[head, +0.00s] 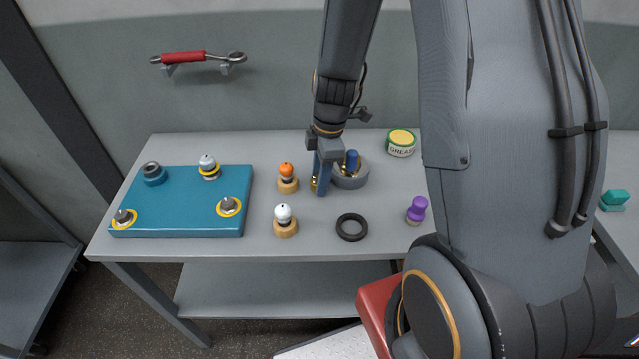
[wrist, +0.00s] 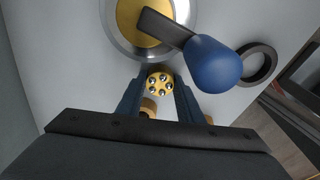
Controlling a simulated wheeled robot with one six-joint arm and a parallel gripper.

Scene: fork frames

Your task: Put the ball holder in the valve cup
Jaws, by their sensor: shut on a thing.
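The ball holder (wrist: 160,83) is a small round brass piece with several shiny balls in its face. My gripper (wrist: 158,96) is shut on it, one blue finger on each side; in the head view my gripper (head: 321,188) points down and brass shows at its fingers. A teal block (head: 180,205) stands at the left, with a dark-mouthed round cup (head: 153,173) at its back left corner. A round grey dish (head: 350,179) with a brass inside is just right of my gripper. I cannot tell for certain which of the two is the valve cup.
A blue-knobbed part (wrist: 212,62) stands at the dish, close to my fingers. An orange-topped piece (head: 287,175), a white-topped piece (head: 284,217), a black ring (head: 351,237), a purple piece (head: 417,207) and a grease tin (head: 401,148) stand around.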

